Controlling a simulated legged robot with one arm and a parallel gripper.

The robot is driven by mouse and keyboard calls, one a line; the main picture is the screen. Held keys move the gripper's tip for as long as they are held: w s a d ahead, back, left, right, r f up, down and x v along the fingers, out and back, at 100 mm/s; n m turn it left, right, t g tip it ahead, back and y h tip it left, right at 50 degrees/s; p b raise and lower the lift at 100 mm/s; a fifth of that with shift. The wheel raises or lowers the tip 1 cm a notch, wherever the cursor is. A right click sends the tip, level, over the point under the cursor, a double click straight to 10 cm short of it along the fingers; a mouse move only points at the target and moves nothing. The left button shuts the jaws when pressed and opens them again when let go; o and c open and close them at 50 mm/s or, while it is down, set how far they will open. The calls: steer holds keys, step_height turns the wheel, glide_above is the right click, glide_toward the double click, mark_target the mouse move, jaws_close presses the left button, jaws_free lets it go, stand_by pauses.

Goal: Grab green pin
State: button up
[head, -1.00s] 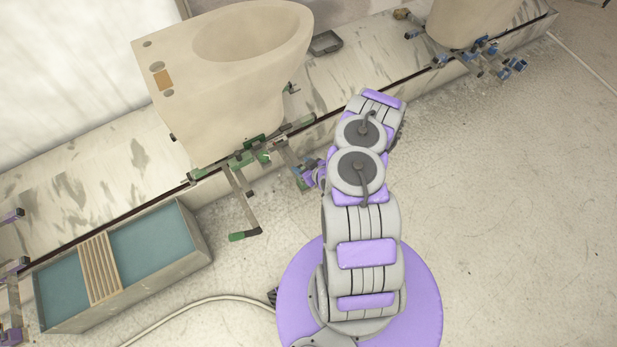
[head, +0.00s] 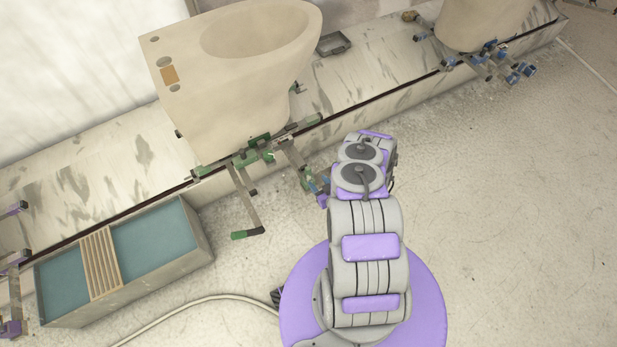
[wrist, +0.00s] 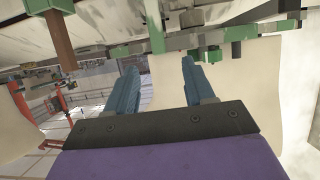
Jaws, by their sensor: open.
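A metal fixture with green parts (head: 252,156) sits under the front of the large cream toilet bowl (head: 185,105). A green-tipped bar (head: 247,234) hangs from it toward the floor. I cannot tell which green part is the green pin. In the wrist view, a green bar with an upright green piece (wrist: 155,35) lies past my fingertips, and a small green round end (wrist: 213,52) hangs from it at the right. My gripper (wrist: 158,75) is open, its two blue fingers apart with nothing held between them. In the head view my arm mostly hides the gripper.
A box with teal compartments and a slatted divider (head: 100,266) stands at the lower left. A second cream piece (head: 480,22) has a blue-tipped fixture (head: 488,60) at the upper right. A cable (head: 190,302) lies on the floor. The floor at right is clear.

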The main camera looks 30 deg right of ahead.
mark_target(309, 172)
steer(key=b+x, duration=0.3)
steer(key=x, duration=0.7)
steer(key=shift+w+d+f, duration=0.15)
steer(key=shift+w+f, duration=0.1)
steer(key=shift+f, duration=0.1)
steer(key=shift+c, duration=0.4)
jaws_close()
